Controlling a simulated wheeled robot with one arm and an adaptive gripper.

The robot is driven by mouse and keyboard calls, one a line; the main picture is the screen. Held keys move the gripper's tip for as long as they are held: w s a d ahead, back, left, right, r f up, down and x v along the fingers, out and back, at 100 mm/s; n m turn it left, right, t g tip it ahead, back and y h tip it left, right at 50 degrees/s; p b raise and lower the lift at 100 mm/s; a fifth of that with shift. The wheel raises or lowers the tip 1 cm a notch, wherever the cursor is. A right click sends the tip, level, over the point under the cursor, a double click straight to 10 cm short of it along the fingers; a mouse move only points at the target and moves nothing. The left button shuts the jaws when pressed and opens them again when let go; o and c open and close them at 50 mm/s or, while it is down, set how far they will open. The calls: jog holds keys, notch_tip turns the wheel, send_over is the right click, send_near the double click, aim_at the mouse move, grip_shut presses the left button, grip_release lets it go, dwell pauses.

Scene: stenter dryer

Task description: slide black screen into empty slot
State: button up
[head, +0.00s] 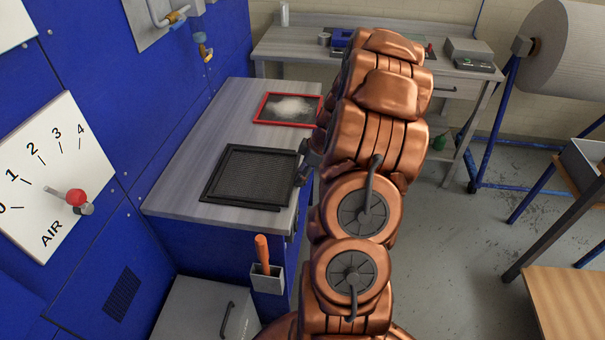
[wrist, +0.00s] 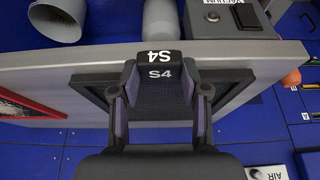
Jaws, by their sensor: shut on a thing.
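The black screen (head: 250,174) is a dark mesh panel in a black frame. In the head view it lies flat on or just above the grey worktop; I cannot tell if it touches. My gripper (head: 306,163) is at its right edge, partly hidden by my arm. In the wrist view my gripper (wrist: 161,88) is shut on the screen's black tab, marked S4 (wrist: 160,73), with one finger on each side. The screen's frame (wrist: 92,91) shows behind the fingers. I cannot make out an empty slot in either view.
A red-framed screen (head: 262,110) with white lint lies farther back on the grey worktop (head: 190,150). Blue panels stand close on the left. An orange-handled tool (head: 263,250) sits in a holder on the worktop's front.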

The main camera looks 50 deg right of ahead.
jog(key=shift+s+d+b, duration=0.8)
jog(key=shift+s+b, duration=0.15)
jog(key=shift+s, duration=0.2)
jog(key=shift+s+d+b, duration=0.8)
jog(key=shift+s+b, duration=0.1)
jog(key=shift+s, duration=0.2)
jog(key=o, duration=1.3)
jog(key=shift+o, duration=0.2)
jog(key=v, duration=1.2)
jog(key=shift+a, duration=0.1)
